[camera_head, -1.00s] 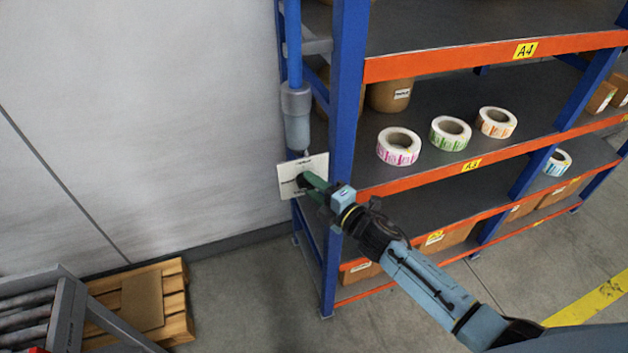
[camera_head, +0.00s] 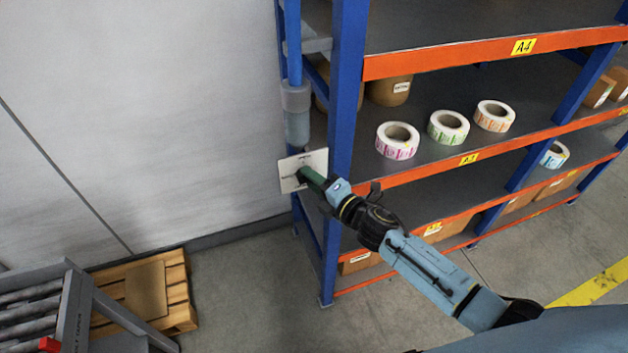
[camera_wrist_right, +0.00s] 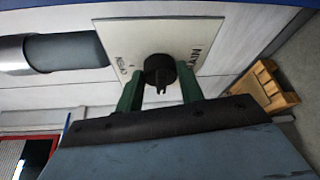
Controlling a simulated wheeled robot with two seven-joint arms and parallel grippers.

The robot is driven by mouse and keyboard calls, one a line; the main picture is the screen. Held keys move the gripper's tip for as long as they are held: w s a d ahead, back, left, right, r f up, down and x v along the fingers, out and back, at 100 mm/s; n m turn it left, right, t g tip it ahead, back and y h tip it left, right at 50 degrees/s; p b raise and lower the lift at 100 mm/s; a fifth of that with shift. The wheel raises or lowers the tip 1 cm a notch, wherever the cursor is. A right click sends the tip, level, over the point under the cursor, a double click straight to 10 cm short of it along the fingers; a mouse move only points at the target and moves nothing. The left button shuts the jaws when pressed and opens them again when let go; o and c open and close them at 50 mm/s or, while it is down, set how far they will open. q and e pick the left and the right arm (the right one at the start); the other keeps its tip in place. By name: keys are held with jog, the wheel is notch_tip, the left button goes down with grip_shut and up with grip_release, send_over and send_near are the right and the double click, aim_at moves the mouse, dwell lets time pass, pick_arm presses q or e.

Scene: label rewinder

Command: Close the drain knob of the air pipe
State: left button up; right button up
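A black drain knob (camera_wrist_right: 160,72) sits in the middle of a white lettered plate (camera_wrist_right: 118,42), below the grey filter cup (camera_head: 297,128) of the blue air pipe (camera_head: 293,45). The plate also shows in the head view (camera_head: 289,168), where my gripper hides most of the knob. My right gripper (camera_head: 308,176) is at the plate. My left gripper is not in view.
A blue and orange shelf rack (camera_head: 343,120) stands just right of the plate, close to my right arm. It holds label rolls (camera_head: 398,140) and boxes. A wooden pallet (camera_head: 178,290) and a roller stand (camera_head: 75,305) are at lower left. The floor between is clear.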

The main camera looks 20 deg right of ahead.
jog(key=o, duration=0.4)
jog(key=b+v, duration=0.1)
jog(key=v, duration=1.2)
jog(key=shift+s+r, duration=0.1)
jog(key=shift+s, duration=0.15)
jog(key=s+d+f+m+g+h+b, duration=0.2)
jog(key=s+f+m, duration=0.2)
jog(key=f, duration=0.8)
jog(key=s+d+f+m+g+h+b, duration=0.25)
jog(key=f+m, duration=0.25)
jog(key=f, duration=0.7)
jog(key=s+d+f+m+g+h+b, duration=0.25)
jog(key=s+f+m, duration=0.2)
jog(key=f, duration=0.75)
jog(key=s+a+f+m+g+b, duration=0.1)
jog(key=s+f+m+g, duration=0.1)
jog(key=s+f, duration=0.4)
jog(key=s+a+f+m+g+b, duration=0.1)
jog(key=s+f, duration=0.5)
jog(key=s, duration=0.6)
jog(key=s+a+f+m+g+b, duration=0.2)
jog(key=s+f+m+g, duration=0.2)
jog(key=s, duration=0.5)
notch_tip(320, 180, down, 3)
jog(key=shift+r+m+g, duration=0.1)
jog(key=shift+m+g, duration=0.2)
jog(key=shift+m, duration=0.95)
